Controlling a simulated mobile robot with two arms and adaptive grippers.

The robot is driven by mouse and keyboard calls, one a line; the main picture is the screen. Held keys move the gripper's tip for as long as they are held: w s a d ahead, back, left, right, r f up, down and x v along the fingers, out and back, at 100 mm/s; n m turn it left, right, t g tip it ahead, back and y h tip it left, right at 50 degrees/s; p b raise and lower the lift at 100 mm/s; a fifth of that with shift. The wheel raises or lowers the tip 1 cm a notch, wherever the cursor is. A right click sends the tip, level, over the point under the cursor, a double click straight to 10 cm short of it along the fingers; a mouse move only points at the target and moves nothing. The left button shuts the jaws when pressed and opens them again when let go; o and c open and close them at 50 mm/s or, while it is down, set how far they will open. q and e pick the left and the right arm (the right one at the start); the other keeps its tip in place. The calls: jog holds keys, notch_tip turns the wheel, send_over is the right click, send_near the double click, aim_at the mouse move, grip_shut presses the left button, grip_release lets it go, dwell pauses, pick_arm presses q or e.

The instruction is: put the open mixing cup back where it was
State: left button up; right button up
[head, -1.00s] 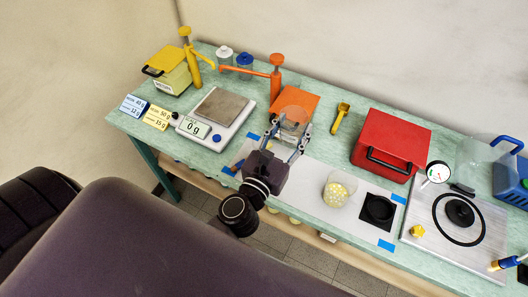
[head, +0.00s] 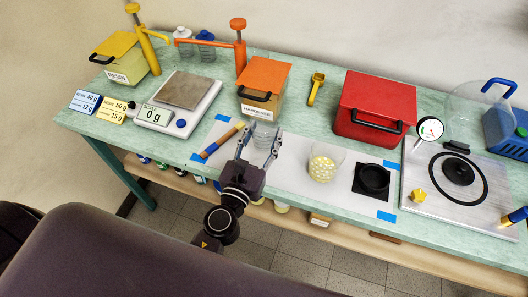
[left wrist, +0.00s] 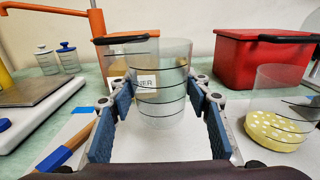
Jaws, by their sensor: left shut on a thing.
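The open mixing cup (head: 263,138) is clear, upright and empty-looking, with dark rings around its wall. My left gripper (head: 261,143) is shut on it, one finger on each side. The left wrist view shows the cup (left wrist: 157,85) between the blue finger pads. It is over the white mat (head: 288,170), in front of the orange box labelled hardener (head: 262,80). I cannot tell whether its base touches the mat. My right gripper is not in view.
A wooden-handled brush with blue ends (head: 222,141) lies left of the gripper. The scale (head: 180,97) is further left. A black round holder (head: 373,180), a red box (head: 375,107) and a metal plate (head: 455,190) are to the right.

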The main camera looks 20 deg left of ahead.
aim_at(264, 146)
pick_arm(q)
jog(key=shift+f, duration=0.55)
notch_tip(264, 146, down, 4)
jog(key=b, duration=0.3)
jog(key=shift+f+b, duration=0.1)
jog(key=shift+b, duration=0.25)
jog(key=o, duration=1.2)
